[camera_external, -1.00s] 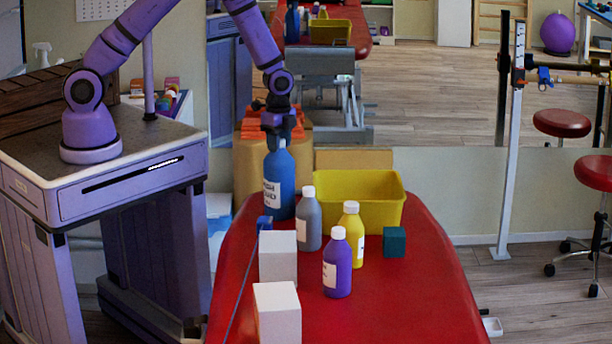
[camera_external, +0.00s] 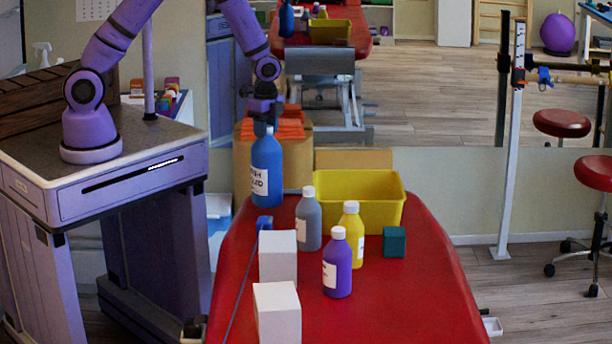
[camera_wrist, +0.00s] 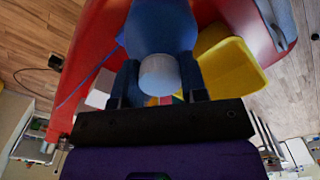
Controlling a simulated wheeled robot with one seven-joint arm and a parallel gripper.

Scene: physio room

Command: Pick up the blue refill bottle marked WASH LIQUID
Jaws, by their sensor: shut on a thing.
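The blue refill bottle (camera_external: 267,172) hangs upright under my gripper (camera_external: 265,122) at the far left end of the red couch. Its white label shows only part of its black lettering. My gripper is shut on the bottle near its top, and the bottle's base looks lifted off the couch. In the wrist view the blue bottle (camera_wrist: 165,30) with its pale cap (camera_wrist: 159,75) sits between the two dark fingers of my gripper (camera_wrist: 158,88).
The couch's right front is clear.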

